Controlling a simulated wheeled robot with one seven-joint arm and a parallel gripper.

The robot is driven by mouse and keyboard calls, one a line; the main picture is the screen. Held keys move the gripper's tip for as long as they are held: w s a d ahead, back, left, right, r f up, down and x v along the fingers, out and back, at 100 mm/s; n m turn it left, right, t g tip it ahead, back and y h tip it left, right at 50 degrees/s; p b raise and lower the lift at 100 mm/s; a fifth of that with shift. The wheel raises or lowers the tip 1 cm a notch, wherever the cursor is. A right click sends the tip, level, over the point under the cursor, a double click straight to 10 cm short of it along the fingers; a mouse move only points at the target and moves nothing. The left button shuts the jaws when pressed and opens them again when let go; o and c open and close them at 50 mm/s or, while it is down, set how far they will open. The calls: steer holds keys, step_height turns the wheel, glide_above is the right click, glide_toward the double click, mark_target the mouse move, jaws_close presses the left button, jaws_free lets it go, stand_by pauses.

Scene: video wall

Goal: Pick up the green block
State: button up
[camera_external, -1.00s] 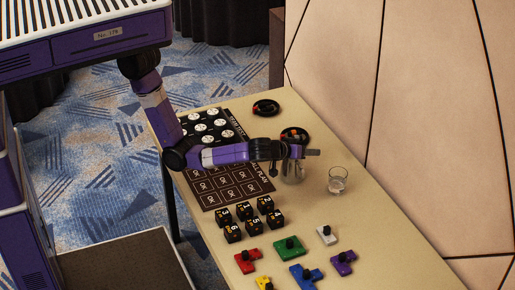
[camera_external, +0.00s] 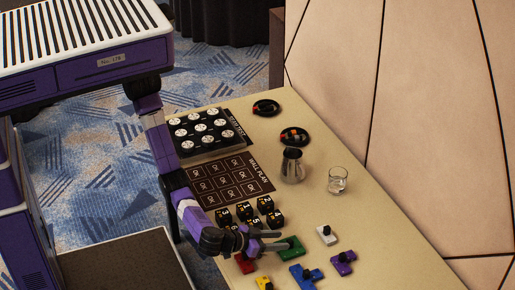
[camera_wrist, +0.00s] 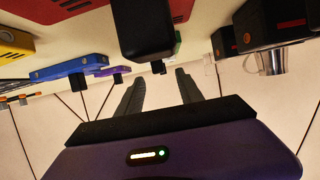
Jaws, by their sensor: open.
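The green block (camera_external: 293,251), with a black knob on top, lies on the table in the external view. My gripper (camera_external: 280,240) is low over the table, its open fingers pointing right, with the tips at the green block's left side and knob. Contact cannot be told. In the wrist view the picture is upside down, and the open fingers of my gripper (camera_wrist: 160,85) show below the blocks. Only a sliver of the green block (camera_wrist: 178,42) shows there, behind a large black knob.
The red block (camera_external: 243,265) is partly under my gripper. The blue (camera_external: 298,275), yellow (camera_external: 264,284), purple (camera_external: 342,264) and white (camera_external: 327,236) blocks lie nearby. Several black numbered cubes (camera_external: 265,204) stand behind. A metal jug (camera_external: 291,166) and a glass (camera_external: 338,180) stand farther back.

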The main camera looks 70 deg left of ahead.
mark_target(289, 240)
steer(key=shift+x, duration=1.75)
steer(key=shift+d, duration=0.1)
jaws_close()
